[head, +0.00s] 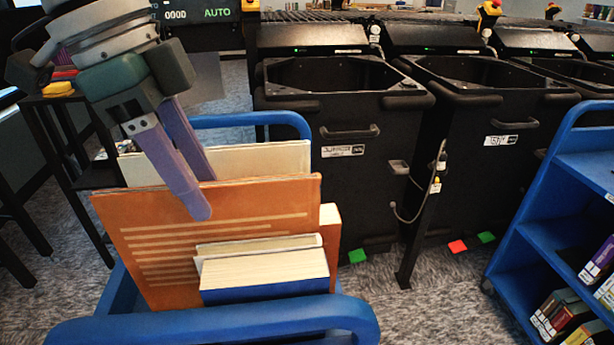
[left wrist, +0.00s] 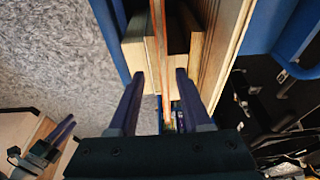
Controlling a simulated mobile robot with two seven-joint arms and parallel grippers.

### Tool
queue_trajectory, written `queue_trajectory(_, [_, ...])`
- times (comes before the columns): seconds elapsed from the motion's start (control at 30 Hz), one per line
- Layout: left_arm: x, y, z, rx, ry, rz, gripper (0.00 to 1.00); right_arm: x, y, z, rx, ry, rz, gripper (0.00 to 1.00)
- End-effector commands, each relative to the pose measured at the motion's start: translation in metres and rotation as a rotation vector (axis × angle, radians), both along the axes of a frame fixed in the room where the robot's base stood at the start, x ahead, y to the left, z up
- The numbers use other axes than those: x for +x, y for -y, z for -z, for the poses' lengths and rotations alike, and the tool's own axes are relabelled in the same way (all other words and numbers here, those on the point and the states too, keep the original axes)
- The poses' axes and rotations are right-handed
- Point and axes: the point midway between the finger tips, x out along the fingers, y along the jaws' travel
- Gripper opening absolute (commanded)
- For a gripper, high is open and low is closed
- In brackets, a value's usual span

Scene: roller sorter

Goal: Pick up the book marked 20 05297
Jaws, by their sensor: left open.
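A large orange book (head: 150,230) stands upright in a blue cart, its cover with pale lines facing me. I cannot read the number 20 05297 on any book. My left gripper (head: 203,192) points down at the orange book's top edge, one finger in front of the cover and the other behind. In the left wrist view the open fingers (left wrist: 160,75) stand on both sides of the thin orange edge (left wrist: 164,50), with gaps visible. What appears to be my right gripper (left wrist: 45,148) shows small at the lower left of that view; its opening is unclear.
Thick pale-paged books (head: 265,270) stand in front of the orange book, and a cream book (head: 270,160) stands behind it. The blue cart's rail (head: 220,322) runs along the front. Black bins (head: 345,190) stand behind; a blue shelf cart (head: 555,170) is at right.

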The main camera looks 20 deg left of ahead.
Motion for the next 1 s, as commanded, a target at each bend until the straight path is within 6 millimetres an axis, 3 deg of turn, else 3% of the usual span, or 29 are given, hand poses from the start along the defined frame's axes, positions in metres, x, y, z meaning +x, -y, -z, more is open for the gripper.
queue_trajectory(0.33, [0.01,0.012,0.048,0.001,-0.002,0.0,0.49,0.0,-0.001,0.005,0.003,-0.001,0.0,0.5])
queue_trajectory(0.67, [0.011,0.013,0.054,0.002,0.0,0.001,0.48,0.0,-0.003,0.005,0.01,-0.002,0.003,0.5])
queue_trajectory(1.0, [0.011,0.013,0.054,0.002,0.0,0.001,0.09,0.0,-0.004,0.005,0.012,-0.002,0.003,0.5])
